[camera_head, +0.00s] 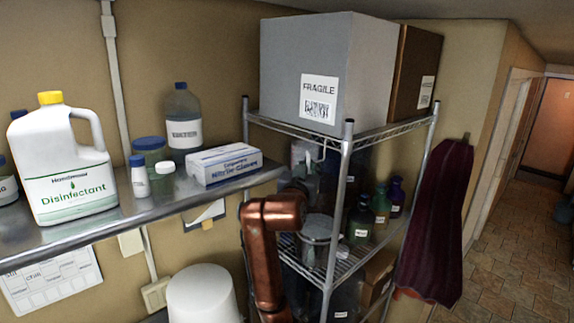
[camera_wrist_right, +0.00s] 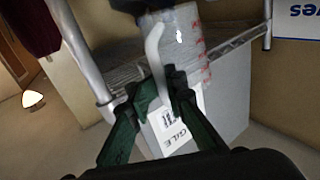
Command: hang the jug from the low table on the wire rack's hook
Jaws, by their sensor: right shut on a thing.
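The jug (camera_head: 301,154) is a pale, greyish vessel with a white handle, seen small inside the upper part of the wire rack (camera_head: 341,190) in the head view. In the wrist view the jug (camera_wrist_right: 186,45) shows red markings and a curved white handle (camera_wrist_right: 155,55). My right gripper (camera_wrist_right: 160,92) has its green fingers shut on the jug at its handle. In the head view my copper right arm reaches up to the rack's front left, and the gripper is mostly dark and hard to make out. I cannot make out the hook. My left gripper is not in view.
A large grey FRAGILE box (camera_head: 310,65) and a brown box (camera_head: 418,70) sit on the rack's top. Dark bottles (camera_head: 361,218) stand on a lower shelf. The steel shelf at left holds a disinfectant container (camera_head: 65,165) and a glove box (camera_head: 224,163). A maroon cloth (camera_head: 436,220) hangs right of the rack.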

